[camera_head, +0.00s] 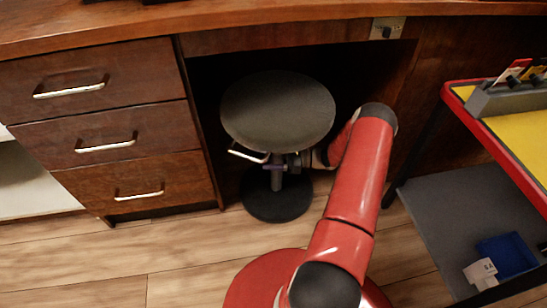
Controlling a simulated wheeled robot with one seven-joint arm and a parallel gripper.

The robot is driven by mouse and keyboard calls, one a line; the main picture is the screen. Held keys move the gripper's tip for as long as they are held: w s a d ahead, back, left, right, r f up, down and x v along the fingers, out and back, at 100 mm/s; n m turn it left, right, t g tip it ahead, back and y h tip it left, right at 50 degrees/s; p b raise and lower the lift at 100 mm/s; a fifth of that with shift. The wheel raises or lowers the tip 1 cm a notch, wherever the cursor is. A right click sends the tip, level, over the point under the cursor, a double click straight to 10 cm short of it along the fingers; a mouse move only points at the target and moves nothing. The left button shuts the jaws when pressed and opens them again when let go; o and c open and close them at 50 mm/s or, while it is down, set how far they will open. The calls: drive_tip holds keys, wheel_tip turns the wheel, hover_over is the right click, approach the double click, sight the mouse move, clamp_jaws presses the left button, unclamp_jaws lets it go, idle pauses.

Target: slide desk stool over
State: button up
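The desk stool (278,110) has a round dark seat, a short post and a round dark base (277,204). It stands upright on the floor in the knee space under the wooden desk (240,38). My red arm reaches from the bottom of the view to the right side of the stool. My gripper (294,161) is just below the seat's front right edge, close to the post. It is small, dark and partly hidden by the seat and my arm. I cannot tell whether it touches the stool or whether its fingers are open.
Wooden drawers (105,145) with metal handles stand left of the knee space. At right is a red-edged cart (459,97) with a yellow top and grey lower shelf (440,215), which holds a blue bin (508,254). The wooden floor (130,262) in front of the drawers is clear.

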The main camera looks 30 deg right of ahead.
clamp_jaws()
drive_tip(key=shift+w, duration=0.1)
idle(0.5)
